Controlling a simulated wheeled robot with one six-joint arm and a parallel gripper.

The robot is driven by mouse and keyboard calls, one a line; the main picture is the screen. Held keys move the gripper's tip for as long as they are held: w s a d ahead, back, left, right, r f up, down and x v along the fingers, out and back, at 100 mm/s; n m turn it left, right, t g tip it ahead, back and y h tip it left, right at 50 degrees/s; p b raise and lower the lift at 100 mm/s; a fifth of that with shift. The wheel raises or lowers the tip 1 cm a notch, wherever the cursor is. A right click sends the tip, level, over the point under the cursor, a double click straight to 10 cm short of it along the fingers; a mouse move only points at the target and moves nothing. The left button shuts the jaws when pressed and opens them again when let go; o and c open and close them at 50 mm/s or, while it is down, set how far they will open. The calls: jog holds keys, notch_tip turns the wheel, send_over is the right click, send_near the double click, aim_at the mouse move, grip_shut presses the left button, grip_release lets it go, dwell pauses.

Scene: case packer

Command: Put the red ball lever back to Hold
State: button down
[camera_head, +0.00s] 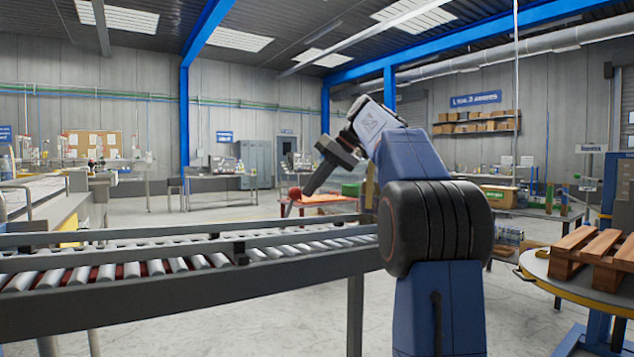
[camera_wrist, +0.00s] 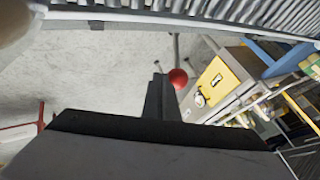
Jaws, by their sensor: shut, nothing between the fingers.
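The red ball (camera_wrist: 178,78) of the lever shows in the wrist view just right of my gripper's fingertips (camera_wrist: 159,80). In the head view the red ball (camera_head: 294,193) is just left of the fingertips (camera_head: 307,192), beyond the roller conveyor. My gripper is shut and empty, pointing down. The ball looks very close to the fingers, but I cannot tell whether they touch. The lever's shaft is not clearly visible, and no Hold mark can be read. A yellow panel (camera_wrist: 215,82) with a dark slot and a round dial is right of the ball in the wrist view.
A roller conveyor (camera_head: 190,284) with grey rails crosses the left and middle of the head view, in front of the ball. A red-topped table (camera_head: 322,201) is behind. A wooden pallet (camera_head: 597,255) sits on a round turntable at right. Grey floor is open left of the fingers in the wrist view.

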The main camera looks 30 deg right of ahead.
jog(key=shift+a, duration=0.1)
dwell(0.3)
jog(key=a+r+n+h, duration=0.2)
jog(key=a+h, duration=0.6)
jog(key=a, duration=1)
jog(key=shift+s+a+r, duration=0.15)
jog(key=shift+s+a, duration=0.1)
jog(key=shift+s, duration=0.05)
